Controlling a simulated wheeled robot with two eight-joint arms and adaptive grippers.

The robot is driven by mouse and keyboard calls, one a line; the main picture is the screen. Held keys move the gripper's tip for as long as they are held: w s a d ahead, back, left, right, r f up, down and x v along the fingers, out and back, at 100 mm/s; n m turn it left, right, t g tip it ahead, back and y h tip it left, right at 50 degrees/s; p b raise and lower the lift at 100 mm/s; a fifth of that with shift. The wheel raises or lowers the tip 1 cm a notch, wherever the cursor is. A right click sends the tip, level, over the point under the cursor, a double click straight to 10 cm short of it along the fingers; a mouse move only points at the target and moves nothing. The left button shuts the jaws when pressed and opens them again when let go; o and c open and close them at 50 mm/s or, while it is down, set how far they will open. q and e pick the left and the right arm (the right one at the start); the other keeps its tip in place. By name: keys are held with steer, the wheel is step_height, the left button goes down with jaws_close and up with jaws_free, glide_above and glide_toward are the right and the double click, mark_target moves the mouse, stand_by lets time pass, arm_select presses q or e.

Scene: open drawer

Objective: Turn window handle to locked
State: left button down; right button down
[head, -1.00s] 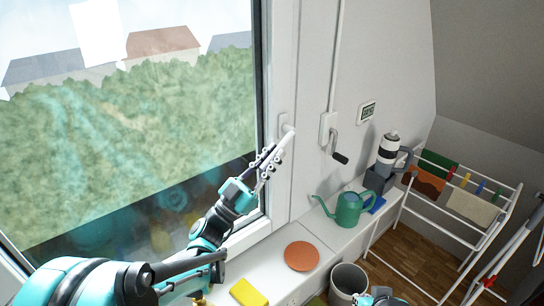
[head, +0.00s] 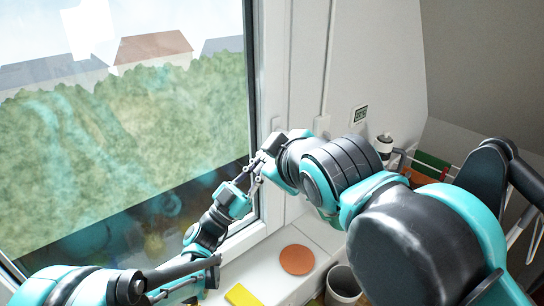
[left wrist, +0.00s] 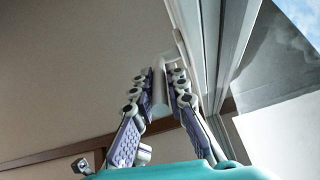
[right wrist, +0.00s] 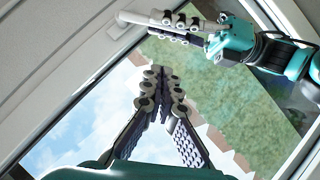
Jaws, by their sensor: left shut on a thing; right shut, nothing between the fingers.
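The white window handle (right wrist: 150,20) sits on the frame of the window, and it also shows in the left wrist view (left wrist: 159,84). My left gripper (left wrist: 161,82) is shut on the handle's grip, with one finger on each side of it. In the head view my right arm hides most of the handle; part of its base (head: 276,124) shows. My right gripper (right wrist: 164,78) is shut and empty. It is close to the handle and to my left gripper, with the window pane behind it in the right wrist view. I cannot tell whether it touches either one.
On the sill below lie an orange disc (head: 297,259) and a yellow sponge (head: 243,295). A grey bin (head: 343,285) stands beside the sill. A small display (head: 360,115) is on the wall. My right arm covers much of the sill's right end and the drying rack.

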steer(key=w+a+f, duration=0.1)
steer(key=w+f, duration=0.5)
steer(key=w, duration=0.2)
steer(key=shift+a+f, duration=0.2)
steer(key=shift+f, duration=0.05)
